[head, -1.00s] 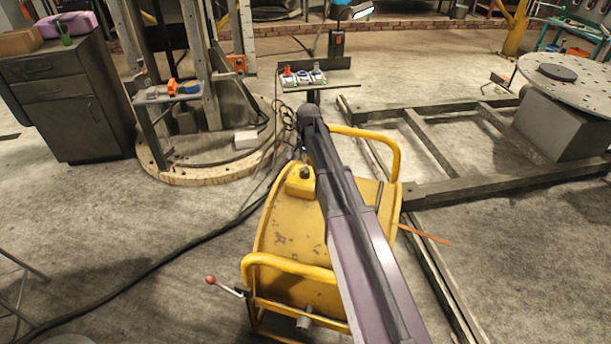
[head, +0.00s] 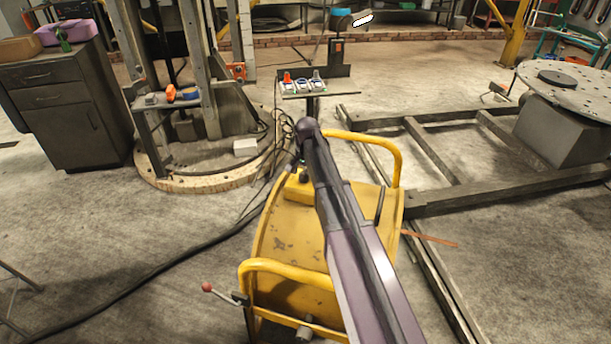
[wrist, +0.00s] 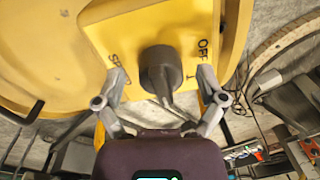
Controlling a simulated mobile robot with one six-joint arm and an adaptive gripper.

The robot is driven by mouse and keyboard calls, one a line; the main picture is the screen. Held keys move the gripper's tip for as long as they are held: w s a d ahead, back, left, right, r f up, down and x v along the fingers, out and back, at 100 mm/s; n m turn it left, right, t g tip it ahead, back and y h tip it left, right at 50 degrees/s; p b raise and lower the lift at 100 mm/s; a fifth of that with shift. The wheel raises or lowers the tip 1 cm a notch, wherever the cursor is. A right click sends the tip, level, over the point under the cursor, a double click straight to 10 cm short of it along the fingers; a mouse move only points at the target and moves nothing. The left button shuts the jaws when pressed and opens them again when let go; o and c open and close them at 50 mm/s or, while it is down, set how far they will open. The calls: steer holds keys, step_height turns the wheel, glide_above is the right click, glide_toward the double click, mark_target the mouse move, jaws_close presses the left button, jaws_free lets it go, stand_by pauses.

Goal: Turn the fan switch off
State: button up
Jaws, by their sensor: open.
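The fan switch is a dark round knob (wrist: 160,72) with a raised pointer, set on a yellow plate (wrist: 125,38) in the wrist view. Its pointer faces down toward my wrist. "OFF" is printed to its right, and a partly covered label starting with "S" is to its left. My gripper (wrist: 162,80) is open, with one finger on each side of the knob. Gaps show between the fingers and the knob, though the depth is hard to judge. In the head view the yellow drum-shaped fan housing (head: 285,240) stands below my arm, and the gripper is mostly hidden.
Yellow tube handles (head: 290,266) rise from the housing, and a red-tipped lever (head: 208,287) sticks out at left. A small stand with switches (head: 303,86) is behind. A metal floor frame (head: 500,188) lies at right. A black cable (head: 150,268) crosses the floor at left.

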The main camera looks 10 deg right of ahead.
steer(key=c, duration=1.2)
steer(key=shift+o, duration=0.2)
steer(key=shift+d, duration=0.1)
steer(key=shift+n, duration=0.5)
steer(key=n, duration=0.3)
steer(key=shift+n, duration=0.3)
steer(key=n, duration=0.4)
steer(key=shift+n+g, duration=0.3)
steer(key=n, duration=0.8)
steer(key=shift+n, duration=0.3)
